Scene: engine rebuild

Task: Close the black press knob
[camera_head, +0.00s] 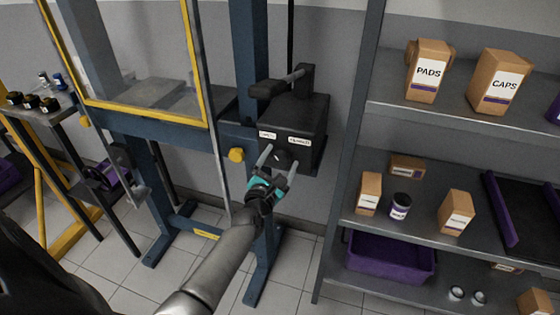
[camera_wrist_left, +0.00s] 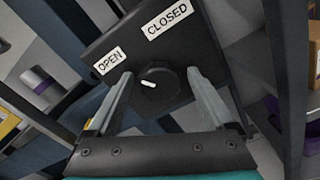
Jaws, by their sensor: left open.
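The black press knob (camera_head: 283,156) is on the front of a dark box (camera_head: 306,118) on the blue press frame. In the left wrist view the round knob (camera_wrist_left: 165,96) has a white mark lying left of its middle, on the side of the OPEN label (camera_wrist_left: 109,61). The CLOSED label (camera_wrist_left: 168,19) is above and to the right. My left gripper (camera_head: 278,163) is open, its fingers pointing at the knob. In the wrist view the fingers (camera_wrist_left: 159,78) appear on either side of the knob; I cannot tell whether they touch it. My right gripper is not in view.
A black lever (camera_head: 280,84) sits on top of the box. A yellow knob (camera_head: 236,155) is on the press frame to the left. Shelves (camera_head: 420,232) with cartons, a jar and a purple bin (camera_head: 390,262) stand close on the right. Tiled floor shows below.

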